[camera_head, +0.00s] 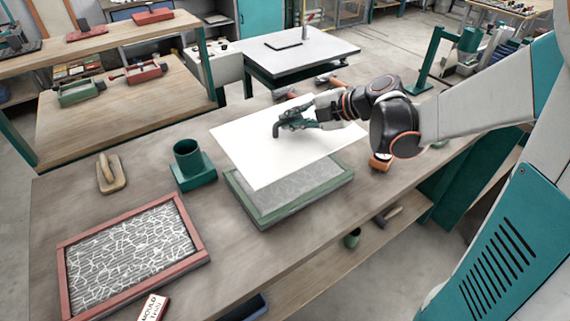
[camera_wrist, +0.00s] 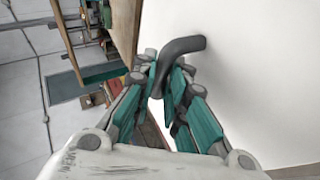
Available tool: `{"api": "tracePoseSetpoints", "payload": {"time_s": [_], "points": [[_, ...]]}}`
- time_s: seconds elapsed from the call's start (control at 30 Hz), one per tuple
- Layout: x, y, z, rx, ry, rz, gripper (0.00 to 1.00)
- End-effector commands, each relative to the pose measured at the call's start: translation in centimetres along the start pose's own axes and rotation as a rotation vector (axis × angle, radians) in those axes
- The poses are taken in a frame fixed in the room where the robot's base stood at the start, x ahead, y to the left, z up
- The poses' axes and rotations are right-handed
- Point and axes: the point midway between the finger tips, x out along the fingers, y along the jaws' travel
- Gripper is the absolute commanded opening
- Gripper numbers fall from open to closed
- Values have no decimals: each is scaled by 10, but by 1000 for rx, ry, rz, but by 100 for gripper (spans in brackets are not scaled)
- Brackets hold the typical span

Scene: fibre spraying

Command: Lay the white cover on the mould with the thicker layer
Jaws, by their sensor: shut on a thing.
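My gripper (camera_head: 281,128) is shut on the dark handle of the white cover (camera_head: 248,150). The handle (camera_wrist: 186,45) shows between my fingers (camera_wrist: 172,90) in the wrist view. The cover is a flat white sheet held above the green-framed mould (camera_head: 262,215), hiding its far part. The visible near part of that mould has a grey, fairly even surface. The red-framed mould (camera_head: 178,264) lies at the front left, uncovered, with sparse white strands over a dark ribbed bed.
A green cup on a block (camera_head: 192,165) and a wooden float (camera_head: 110,173) stand left of the cover. A small card reading "MOULD" (camera_head: 152,307) lies at the front edge. An orange-based item (camera_head: 380,162) sits to the right. A grey-topped table (camera_head: 300,55) stands behind.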

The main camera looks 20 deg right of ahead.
Motion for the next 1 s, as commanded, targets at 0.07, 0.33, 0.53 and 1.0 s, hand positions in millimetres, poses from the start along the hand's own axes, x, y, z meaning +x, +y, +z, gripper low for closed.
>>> {"api": "tracePoseSetpoints", "payload": {"time_s": [0.07,0.33,0.53,1.0], "points": [[13,-20,6,0,1,1,0],[44,-70,18,0,1,1,0],[52,-84,21,0,1,1,0],[75,-121,30,0,1,1,0]]}}
